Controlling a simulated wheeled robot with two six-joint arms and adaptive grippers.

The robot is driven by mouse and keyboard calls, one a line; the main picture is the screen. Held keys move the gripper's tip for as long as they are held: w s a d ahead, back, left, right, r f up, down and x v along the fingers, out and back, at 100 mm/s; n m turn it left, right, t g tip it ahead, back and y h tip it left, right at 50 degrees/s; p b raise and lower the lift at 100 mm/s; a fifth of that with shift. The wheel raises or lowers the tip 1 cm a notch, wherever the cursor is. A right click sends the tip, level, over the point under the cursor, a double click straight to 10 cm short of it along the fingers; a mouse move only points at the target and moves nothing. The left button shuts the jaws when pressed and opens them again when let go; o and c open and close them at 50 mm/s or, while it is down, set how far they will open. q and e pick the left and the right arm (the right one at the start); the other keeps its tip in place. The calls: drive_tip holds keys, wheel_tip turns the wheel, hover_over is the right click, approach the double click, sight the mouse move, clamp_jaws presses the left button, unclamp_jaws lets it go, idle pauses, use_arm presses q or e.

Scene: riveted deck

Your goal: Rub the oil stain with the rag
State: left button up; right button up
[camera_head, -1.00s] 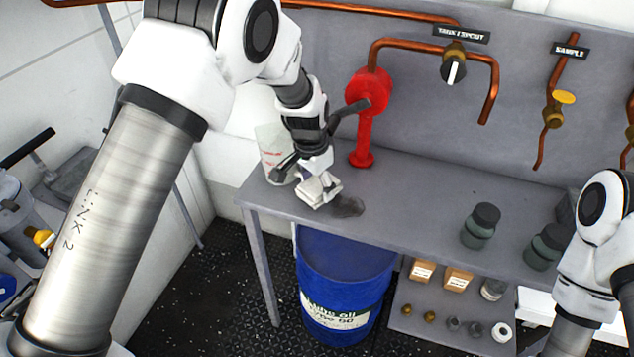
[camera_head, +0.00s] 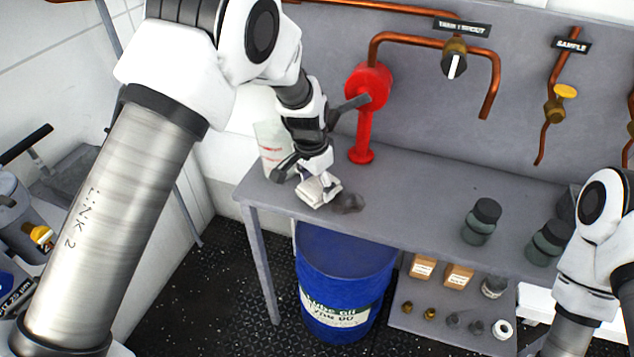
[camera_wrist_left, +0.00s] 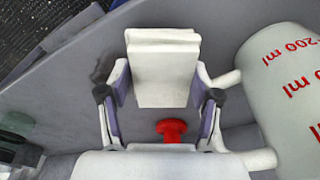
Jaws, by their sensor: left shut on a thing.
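My left gripper (camera_head: 312,178) is shut on the rag (camera_head: 318,190), a folded white cloth, low over the left part of the bench top. The rag also shows between the two fingers in the left wrist view (camera_wrist_left: 163,70). The dark oil stain (camera_head: 348,203) is on the bench just right of the rag. It shows as a dark smudge left of the gripper in the left wrist view (camera_wrist_left: 103,68). Whether the rag touches the bench is hard to tell. My right arm is at the right edge, but its gripper is out of view.
A white measuring jug (camera_head: 271,150) with red marks stands close beside my left gripper. A red valve fitting (camera_head: 364,120) stands behind. Two dark jars (camera_head: 480,224) (camera_head: 548,245) sit on the right. A blue drum (camera_head: 343,280) is under the bench (camera_head: 420,190).

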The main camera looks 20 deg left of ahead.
use_arm(q)
drive_tip(key=shift+f, duration=0.65)
drive_tip(key=shift+d, duration=0.15)
